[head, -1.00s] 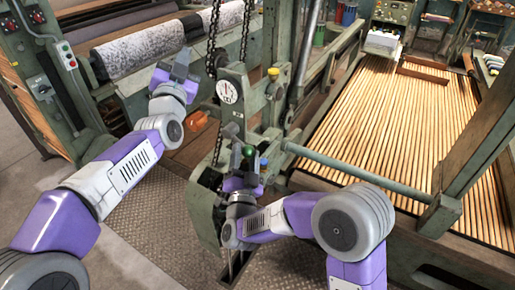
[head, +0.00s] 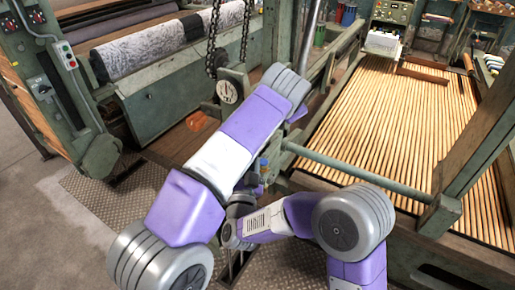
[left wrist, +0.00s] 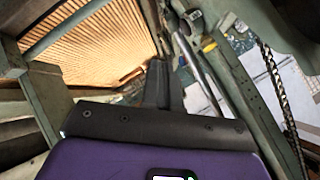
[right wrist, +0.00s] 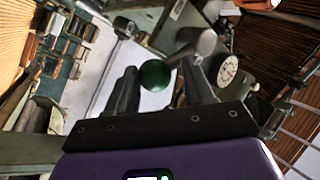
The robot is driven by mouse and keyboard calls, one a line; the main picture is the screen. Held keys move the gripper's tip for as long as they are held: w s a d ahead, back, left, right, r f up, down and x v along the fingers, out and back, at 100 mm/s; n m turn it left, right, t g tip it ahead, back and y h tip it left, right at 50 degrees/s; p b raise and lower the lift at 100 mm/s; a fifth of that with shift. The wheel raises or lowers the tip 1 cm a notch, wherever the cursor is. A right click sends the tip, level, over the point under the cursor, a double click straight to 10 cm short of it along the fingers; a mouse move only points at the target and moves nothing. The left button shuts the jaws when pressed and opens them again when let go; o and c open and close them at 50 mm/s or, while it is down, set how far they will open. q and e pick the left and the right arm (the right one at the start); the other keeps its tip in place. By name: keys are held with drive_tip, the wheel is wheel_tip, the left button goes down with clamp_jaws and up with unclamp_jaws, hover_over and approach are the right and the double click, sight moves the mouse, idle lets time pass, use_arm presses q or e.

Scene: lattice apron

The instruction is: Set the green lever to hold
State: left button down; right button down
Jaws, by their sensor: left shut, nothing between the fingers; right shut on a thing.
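The green lever's round knob (right wrist: 155,75) sits between the two fingers of my right gripper (right wrist: 160,69) in the right wrist view. The gripper is shut on it. A grey shaft (right wrist: 184,56) runs from the knob up to the right. In the head view my left arm crosses in front and hides the knob and most of my right gripper. My left gripper's fingers (left wrist: 161,84) are together and empty in the left wrist view. In the head view its fingertips are hidden behind its own arm. I cannot read any hold marking.
A round white dial (head: 228,91) is on the green machine post, beside my left forearm; it also shows in the right wrist view (right wrist: 228,71). Chains (head: 213,40) hang behind it. A green horizontal bar (head: 355,169) runs to the right, in front of the slatted wooden bed (head: 400,120).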

drive_tip(key=shift+w+r, duration=0.1)
drive_tip(key=shift+r, duration=0.15)
use_arm(q)
drive_tip(key=s+a+f+n+g+y, duration=0.1)
drive_tip(key=s+n+g+y, duration=0.1)
drive_tip(key=s+n+y, duration=0.3)
drive_tip(key=s+a+g+y, duration=0.1)
drive_tip(key=s+y, duration=0.3)
drive_tip(key=s, duration=0.2)
drive_tip(key=x, duration=1.3)
drive_tip(key=shift+f, duration=0.55)
drive_tip(key=shift+d, duration=0.2)
